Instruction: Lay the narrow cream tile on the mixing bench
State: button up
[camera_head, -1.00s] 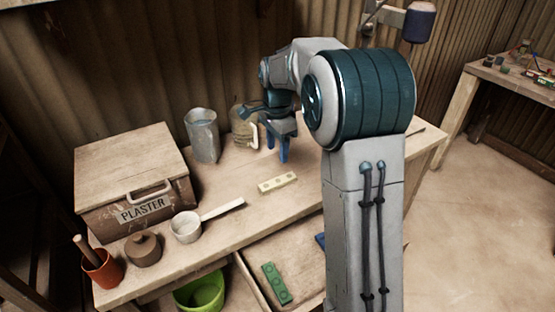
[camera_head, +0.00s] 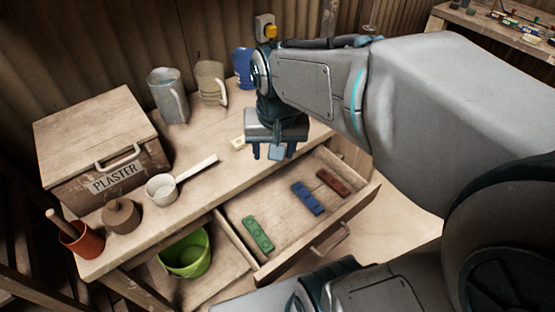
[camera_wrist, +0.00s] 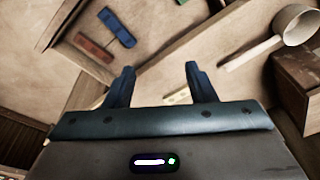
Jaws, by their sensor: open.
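The narrow cream tile (camera_head: 238,143) lies on the wooden bench (camera_head: 200,146), beyond the open drawer, partly hidden behind my gripper in the head view. In the wrist view a bit of the cream tile (camera_wrist: 177,97) shows between the finger bases, mostly hidden by the gripper body. My gripper (camera_head: 274,154) is open and empty, with its blue fingers apart, above the bench near the drawer's back edge. In the wrist view the fingers (camera_wrist: 160,68) point toward the bench edge and drawer.
The open drawer (camera_head: 330,237) holds a green tile (camera_head: 258,234), a blue tile (camera_head: 307,198) and a dark red tile (camera_head: 333,182). A white ladle (camera_head: 161,188), plaster box (camera_head: 100,160), brown lidded pot (camera_head: 122,216), red cup (camera_head: 82,241) and several jugs (camera_head: 169,95) stand on the bench.

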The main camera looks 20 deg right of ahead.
jog(key=s+n, duration=0.1)
jog(key=s+f+n, duration=0.1)
jog(key=s, duration=0.1)
jog(key=s+f+n, duration=0.1)
jog(key=s, duration=0.1)
jog(key=shift+s+t, duration=0.2)
jog(key=shift+t, duration=0.1)
dwell(0.9)
